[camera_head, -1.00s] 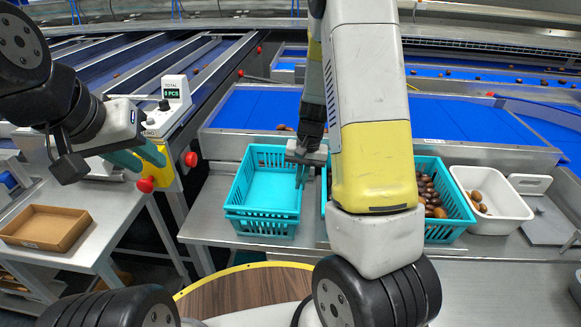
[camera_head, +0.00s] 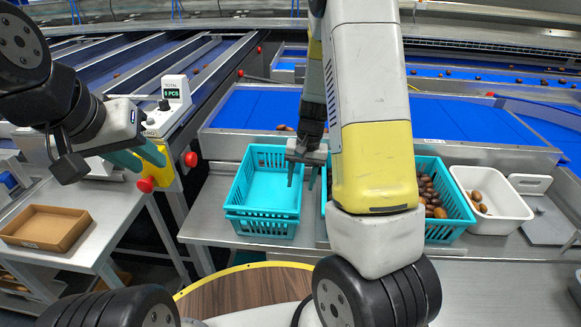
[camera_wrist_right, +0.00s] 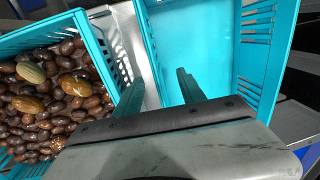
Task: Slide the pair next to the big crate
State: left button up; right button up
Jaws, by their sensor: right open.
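The pair is two empty turquoise crates (camera_head: 264,222), one nested in the other, on the metal bench; in the right wrist view the upper one (camera_wrist_right: 258,60) shows its bare floor. The big crate (camera_head: 455,226), also turquoise and full of brown dates, stands to their right, partly hidden behind my right arm; its wall (camera_wrist_right: 97,45) shows in the right wrist view. My right gripper (camera_head: 302,180) is open.
A white tub (camera_head: 505,215) with a few dates stands right of the big crate, by a grey scale (camera_head: 550,222). A brown cardboard tray (camera_head: 45,230) lies on the left side table. A blue conveyor (camera_head: 255,112) runs behind. A narrow gap separates the crates.

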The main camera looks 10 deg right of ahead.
jog(key=shift+r, duration=3.85)
